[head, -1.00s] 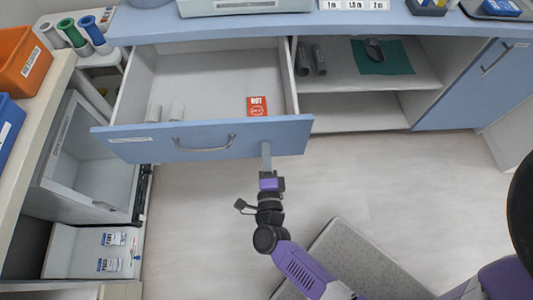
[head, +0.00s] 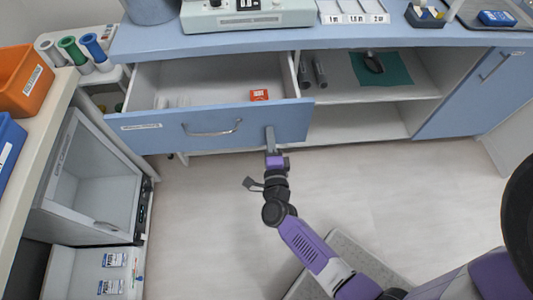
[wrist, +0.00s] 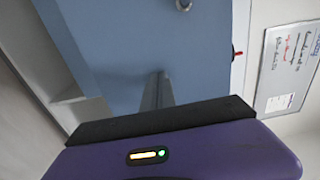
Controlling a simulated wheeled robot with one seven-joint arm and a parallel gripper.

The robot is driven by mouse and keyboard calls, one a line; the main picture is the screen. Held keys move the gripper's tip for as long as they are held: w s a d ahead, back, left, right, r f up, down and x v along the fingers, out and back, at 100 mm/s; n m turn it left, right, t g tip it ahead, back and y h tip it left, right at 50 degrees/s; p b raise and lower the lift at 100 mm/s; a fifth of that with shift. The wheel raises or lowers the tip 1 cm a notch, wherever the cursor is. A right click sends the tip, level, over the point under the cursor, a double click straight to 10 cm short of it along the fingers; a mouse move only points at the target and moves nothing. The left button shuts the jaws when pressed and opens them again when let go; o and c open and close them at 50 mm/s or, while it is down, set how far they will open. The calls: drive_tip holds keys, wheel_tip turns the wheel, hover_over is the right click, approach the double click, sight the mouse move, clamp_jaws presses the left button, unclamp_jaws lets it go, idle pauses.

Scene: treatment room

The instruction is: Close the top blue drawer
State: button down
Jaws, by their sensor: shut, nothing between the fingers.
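The top blue drawer (head: 160,138) is pulled partly out below the blue counter, with a grey bar handle (head: 213,129) on its front. Inside it a red box (head: 259,95) and some pale items show. My gripper (head: 270,134) is shut and empty, its fingertips at the right part of the drawer front, right of the handle. In the wrist view the fingers (wrist: 157,92) point at the blue front (wrist: 115,45), and they look to be touching it or very close.
An open shelf (head: 385,95) with a green cloth and a dark object is right of the drawer. A closed blue cabinet door (head: 475,90) is farther right. A white cabinet (head: 95,180) stands at left. The floor between is clear.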

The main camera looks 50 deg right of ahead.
drive_tip(key=b+x, duration=0.3)
drive_tip(key=x, duration=0.9)
drive_tip(key=b+x, duration=0.3)
drive_tip(key=x, duration=0.9)
drive_tip(key=shift+w+d+f, duration=0.2)
drive_tip(key=shift+w+d, duration=0.45)
drive_tip(key=shift+d, duration=0.05)
drive_tip(key=shift+w+d+r, duration=0.15)
drive_tip(key=shift+r, duration=0.05)
drive_tip(key=shift+s+a+f, duration=0.1)
drive_tip(key=shift+s+a, duration=0.25)
drive_tip(key=shift+s, duration=0.1)
drive_tip(key=p+v, duration=0.1)
drive_tip(key=v, duration=0.6)
drive_tip(key=shift+a, duration=0.1)
